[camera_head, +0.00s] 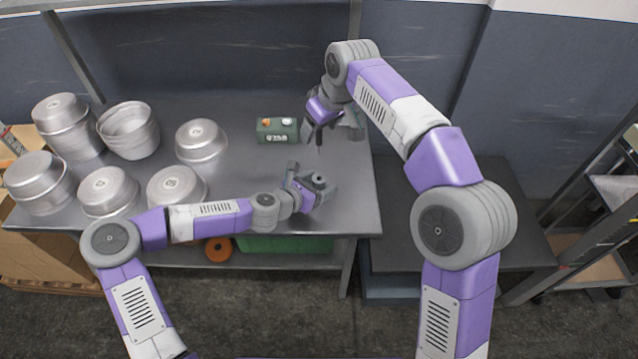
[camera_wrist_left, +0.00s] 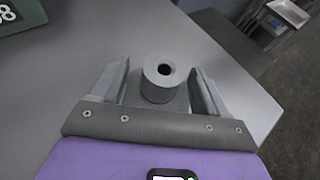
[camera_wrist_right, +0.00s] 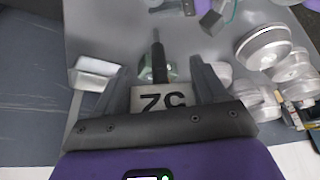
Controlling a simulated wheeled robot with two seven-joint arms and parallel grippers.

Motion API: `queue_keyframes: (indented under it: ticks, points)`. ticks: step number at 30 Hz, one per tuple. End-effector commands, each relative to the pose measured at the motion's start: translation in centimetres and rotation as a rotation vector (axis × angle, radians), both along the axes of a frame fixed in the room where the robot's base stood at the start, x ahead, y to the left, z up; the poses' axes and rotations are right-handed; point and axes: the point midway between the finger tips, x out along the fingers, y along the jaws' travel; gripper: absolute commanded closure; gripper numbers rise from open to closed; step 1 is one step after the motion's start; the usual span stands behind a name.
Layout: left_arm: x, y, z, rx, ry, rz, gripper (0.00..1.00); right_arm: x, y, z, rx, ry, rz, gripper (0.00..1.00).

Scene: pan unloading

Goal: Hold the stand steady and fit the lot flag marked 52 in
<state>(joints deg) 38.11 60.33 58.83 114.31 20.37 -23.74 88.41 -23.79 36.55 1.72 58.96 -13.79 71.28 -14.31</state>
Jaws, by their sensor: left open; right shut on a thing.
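The stand (camera_wrist_left: 160,80) is a grey round post with a hole in its top, upright on the metal table (camera_head: 240,170). In the head view the stand (camera_head: 319,178) sits near the table's front right. My left gripper (camera_head: 314,187) is open, with one finger on each side of the stand; in the left wrist view gaps show between fingers and post. My right gripper (camera_head: 334,122) is raised beyond the stand. It is shut on the lot flag (camera_wrist_right: 160,100), a pale plate with 52 appearing inverted; its dark peg (camera_head: 319,140) points down in the head view.
A green box (camera_head: 277,131) with orange and white pieces on top stands left of my right gripper. Several metal pans (camera_head: 108,190) fill the table's left side. The table's right edge is close to the stand. A lower dark surface (camera_head: 440,240) lies to the right.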

Motion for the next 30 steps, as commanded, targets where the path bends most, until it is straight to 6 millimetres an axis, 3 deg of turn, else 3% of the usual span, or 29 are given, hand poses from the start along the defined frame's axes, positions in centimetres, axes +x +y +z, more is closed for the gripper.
queue_keyframes:
  ticks: [9,22,30]
  points:
    - [0.19,-0.16,-0.13,0.001,-0.001,0.000,0.25,0.00,0.00,0.02,0.000,0.000,0.000,0.60]
    - [0.14,-0.12,-0.23,0.001,0.002,0.000,0.91,0.00,0.00,0.01,0.000,0.000,0.000,0.60]
    - [0.11,-0.11,-0.34,0.002,0.005,-0.001,0.92,0.17,-0.13,-0.87,-0.013,0.017,0.108,0.60]
